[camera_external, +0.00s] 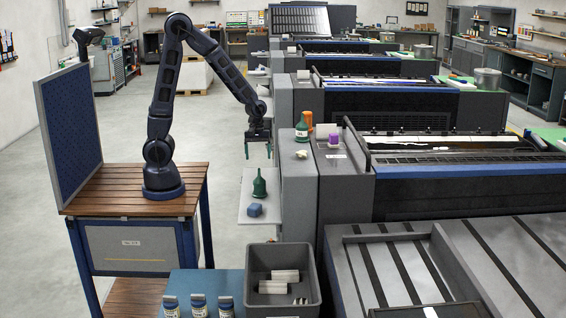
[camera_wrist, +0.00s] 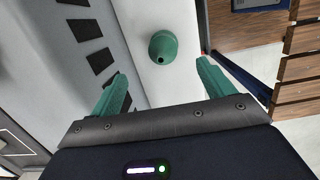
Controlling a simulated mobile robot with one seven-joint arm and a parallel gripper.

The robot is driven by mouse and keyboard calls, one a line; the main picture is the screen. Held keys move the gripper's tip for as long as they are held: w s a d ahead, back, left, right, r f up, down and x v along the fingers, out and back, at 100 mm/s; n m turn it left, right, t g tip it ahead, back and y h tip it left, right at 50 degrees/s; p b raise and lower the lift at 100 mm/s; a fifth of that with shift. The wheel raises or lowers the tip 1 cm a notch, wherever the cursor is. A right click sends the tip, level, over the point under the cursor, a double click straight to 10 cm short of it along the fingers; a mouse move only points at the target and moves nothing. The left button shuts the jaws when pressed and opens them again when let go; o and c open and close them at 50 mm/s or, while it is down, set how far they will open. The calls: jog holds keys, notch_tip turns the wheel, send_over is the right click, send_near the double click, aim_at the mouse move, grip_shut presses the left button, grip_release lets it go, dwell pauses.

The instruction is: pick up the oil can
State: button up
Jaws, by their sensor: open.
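The green oil can (camera_external: 259,187), with a thin spout pointing up, stands upright on a narrow white shelf (camera_external: 245,213) beside the press. In the wrist view the oil can (camera_wrist: 162,46) shows from above as a round green shape. My gripper (camera_external: 258,151) points down above the can, apart from it. In the wrist view my gripper (camera_wrist: 160,72) has its green fingers spread wide with nothing between them. The can lies just beyond the fingertips, roughly centred between them.
A grey bin (camera_external: 283,262) with pale pieces is in front. Open floor lies left of the shelf.

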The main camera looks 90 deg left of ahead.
aim_at(259, 176)
jog(key=shift+w+a+f+n, duration=0.2)
jog(key=shift+f+n, duration=0.1)
jog(key=shift+f, duration=0.35)
jog(key=shift+w+a+f+n, duration=0.1)
jog(key=shift+a+f+n, duration=0.15)
jog(key=shift+f, duration=0.35)
jog(key=shift+s+d+f, duration=0.1)
jog(key=shift+d+f, duration=0.15)
jog(key=shift+f, duration=1.5)
jog(key=shift+d+f, duration=0.3)
jog(key=shift+f, duration=1.4)
jog(key=shift+s+d+f, duration=0.1)
jog(key=shift+d+f, duration=0.15)
jog(key=shift+f, duration=1.5)
jog(key=shift+w, duration=0.1)
jog(key=c, duration=1.7)
jog(key=shift+r, duration=0.15)
